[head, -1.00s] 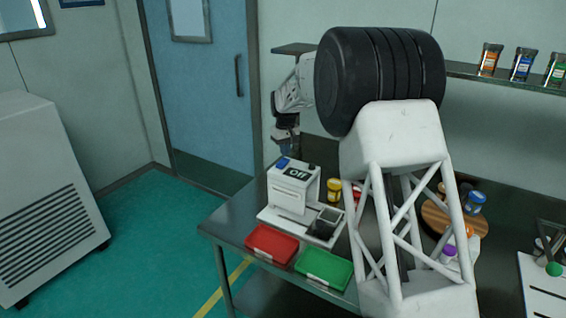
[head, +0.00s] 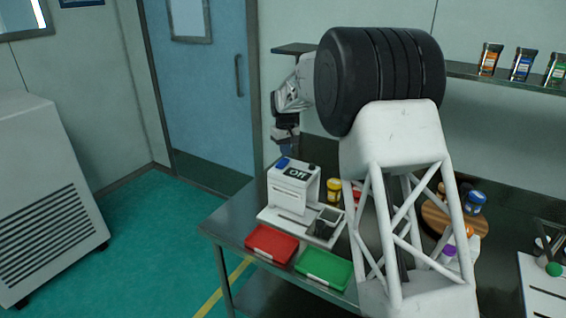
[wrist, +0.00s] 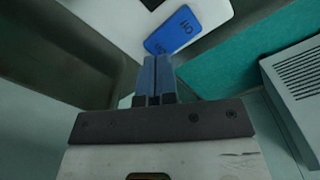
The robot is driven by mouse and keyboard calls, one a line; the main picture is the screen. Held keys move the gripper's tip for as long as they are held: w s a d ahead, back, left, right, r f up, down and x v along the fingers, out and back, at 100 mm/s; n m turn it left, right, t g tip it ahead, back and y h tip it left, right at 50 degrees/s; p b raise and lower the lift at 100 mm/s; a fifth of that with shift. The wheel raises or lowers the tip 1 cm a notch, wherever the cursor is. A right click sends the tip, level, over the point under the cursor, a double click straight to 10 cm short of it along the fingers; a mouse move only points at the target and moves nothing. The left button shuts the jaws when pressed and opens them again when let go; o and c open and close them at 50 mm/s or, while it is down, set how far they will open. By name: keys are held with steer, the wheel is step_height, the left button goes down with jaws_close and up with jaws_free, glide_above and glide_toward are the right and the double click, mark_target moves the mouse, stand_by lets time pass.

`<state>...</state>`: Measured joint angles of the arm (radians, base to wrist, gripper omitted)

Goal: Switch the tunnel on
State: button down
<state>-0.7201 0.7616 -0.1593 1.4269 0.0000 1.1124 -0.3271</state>
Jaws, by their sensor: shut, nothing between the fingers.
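The white machine (head: 292,193) stands on the dark table, and its dark display (head: 297,174) reads "Off". A blue button (head: 282,162) sits on its top at the left. In the wrist view the blue button (wrist: 173,31) carries upside-down lettering that looks like "On". My gripper (wrist: 158,60) is shut and empty, with its fingertips just short of the button in that view. In the head view my gripper (head: 286,146) hangs above the machine's top, apart from it. A small dark knob (head: 312,166) is on the top at the right.
A red tray (head: 271,244) and a green tray (head: 324,269) lie in front of the machine. Yellow-capped jar (head: 334,190) stands to its right. My arm hides part of the table.

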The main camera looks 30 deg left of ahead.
mark_target(285, 160)
steer(key=shift+f, duration=1.45)
stand_by(1.6)
steer(key=shift+r, duration=3.55)
